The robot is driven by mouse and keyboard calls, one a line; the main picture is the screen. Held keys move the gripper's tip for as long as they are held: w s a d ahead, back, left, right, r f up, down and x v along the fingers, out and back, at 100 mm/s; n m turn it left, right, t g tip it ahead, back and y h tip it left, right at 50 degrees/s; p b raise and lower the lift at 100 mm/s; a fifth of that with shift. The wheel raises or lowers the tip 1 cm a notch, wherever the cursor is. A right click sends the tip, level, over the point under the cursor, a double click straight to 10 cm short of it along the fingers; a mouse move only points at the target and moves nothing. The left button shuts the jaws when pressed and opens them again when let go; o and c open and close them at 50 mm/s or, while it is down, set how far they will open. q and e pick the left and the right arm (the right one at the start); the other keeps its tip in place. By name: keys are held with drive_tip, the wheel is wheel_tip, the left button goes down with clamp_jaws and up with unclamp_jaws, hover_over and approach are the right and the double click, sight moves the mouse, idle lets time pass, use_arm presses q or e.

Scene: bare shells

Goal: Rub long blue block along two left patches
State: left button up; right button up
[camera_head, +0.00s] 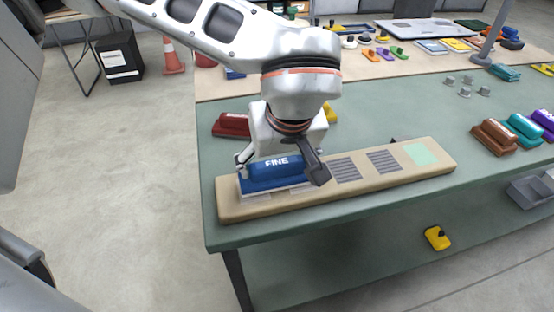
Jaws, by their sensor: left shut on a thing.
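The long blue block (275,174), marked FINE, is at the left end of a long beige board (340,196). My left gripper (280,170) is shut on the blue block from above, one finger at each end. Pale patch edges (256,198) show under and in front of the block; the block hides most of that area. I cannot tell whether the block touches the surface. Two grey striped patches (343,170) (384,161) lie to its right, and a light green patch (421,154) is near the board's right end. My right gripper is not in view.
The board lies along the front edge of a green table (420,110). Brown (494,137), teal (524,130) and purple blocks (545,121) stand at the right. A yellow object (437,238) lies below the tabletop.

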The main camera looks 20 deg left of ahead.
use_arm(q)
drive_tip(key=shift+f, duration=0.4)
drive_tip(key=shift+f, duration=0.1)
idle(1.8)
